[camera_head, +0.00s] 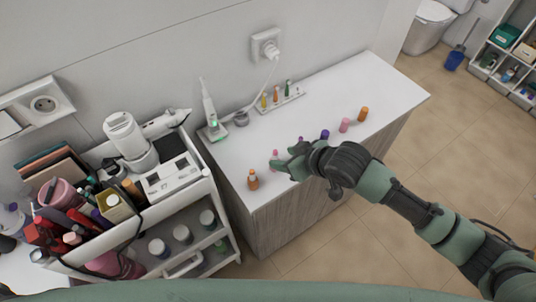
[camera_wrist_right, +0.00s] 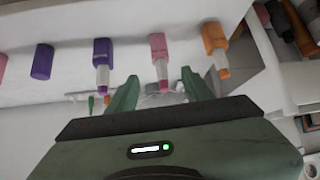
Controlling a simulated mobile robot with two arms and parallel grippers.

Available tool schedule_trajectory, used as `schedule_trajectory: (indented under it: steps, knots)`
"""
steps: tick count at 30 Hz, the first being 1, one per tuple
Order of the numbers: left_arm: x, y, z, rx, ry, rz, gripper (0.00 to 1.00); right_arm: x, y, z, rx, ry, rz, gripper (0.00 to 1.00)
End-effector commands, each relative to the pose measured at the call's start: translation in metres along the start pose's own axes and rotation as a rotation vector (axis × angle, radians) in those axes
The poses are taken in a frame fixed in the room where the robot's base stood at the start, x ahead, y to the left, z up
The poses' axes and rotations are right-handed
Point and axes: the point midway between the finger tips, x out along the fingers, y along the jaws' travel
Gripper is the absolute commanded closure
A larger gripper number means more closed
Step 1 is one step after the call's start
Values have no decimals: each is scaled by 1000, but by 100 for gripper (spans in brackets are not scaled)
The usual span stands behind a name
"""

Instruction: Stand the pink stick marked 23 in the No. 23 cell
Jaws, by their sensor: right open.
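A pink stick (camera_head: 275,154) stands on the white counter by my right gripper (camera_head: 284,159). In the right wrist view this pink stick (camera_wrist_right: 159,50) lies between the lines of the open fingers, seemingly just ahead of the tips; I cannot tell if they touch it. A second pink stick (camera_head: 345,125) stands further right on the counter. No number is readable on either. A small white rack (camera_head: 281,104) at the back of the counter holds orange and green sticks in some cells; its cell labels are not readable. My left gripper is out of view.
An orange stick (camera_head: 253,180) stands close on the left of the gripper. A purple stick (camera_head: 325,134) and another orange stick (camera_head: 363,114) stand to the right. A toothbrush on its stand (camera_head: 211,118) is at the back left. A crowded cart (camera_head: 150,225) is beside the counter.

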Motion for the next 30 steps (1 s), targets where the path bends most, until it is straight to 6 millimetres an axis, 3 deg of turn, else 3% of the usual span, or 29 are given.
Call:
schedule_trajectory:
  steps: [15,24,30]
  knots:
    - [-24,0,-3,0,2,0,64,56,-2,-2,-1,2,-1,49]
    - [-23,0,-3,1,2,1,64,62,-2,0,-1,2,0,49]
    - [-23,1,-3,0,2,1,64,61,-2,0,-1,2,0,100]
